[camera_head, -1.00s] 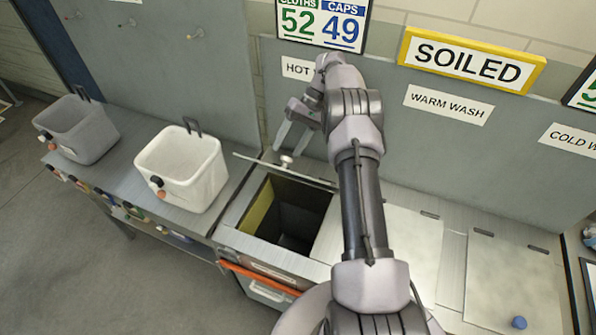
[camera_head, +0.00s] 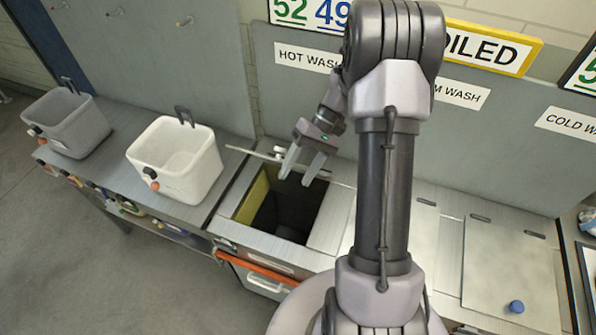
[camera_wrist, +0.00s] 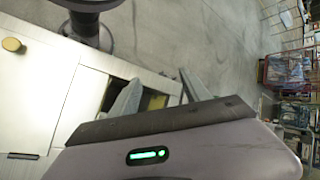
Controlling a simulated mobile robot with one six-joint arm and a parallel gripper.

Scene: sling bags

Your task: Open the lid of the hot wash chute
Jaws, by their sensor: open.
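The hot wash chute (camera_head: 257,241) is open, with its dark shaft and yellow inner wall showing below the HOT WASH sign (camera_head: 304,58). Its lid (camera_head: 249,153) stands raised at the back edge, seen nearly edge-on, with a pale knob (camera_head: 278,150) on it. My gripper (camera_head: 298,175) is open and empty, its fingers pointing down in front of the lid, over the back part of the opening. The fingers look apart from the lid. In the wrist view, my gripper (camera_wrist: 159,76) shows spread fingers, with part of the yellow-lined opening (camera_wrist: 153,103) between them.
A white bin (camera_head: 178,160) and a grey bin (camera_head: 67,122) stand on the counter to the left. Closed lids lie to the right, one with a blue knob (camera_head: 516,306). An orange bar (camera_head: 257,268) runs along the front. The wall is close behind.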

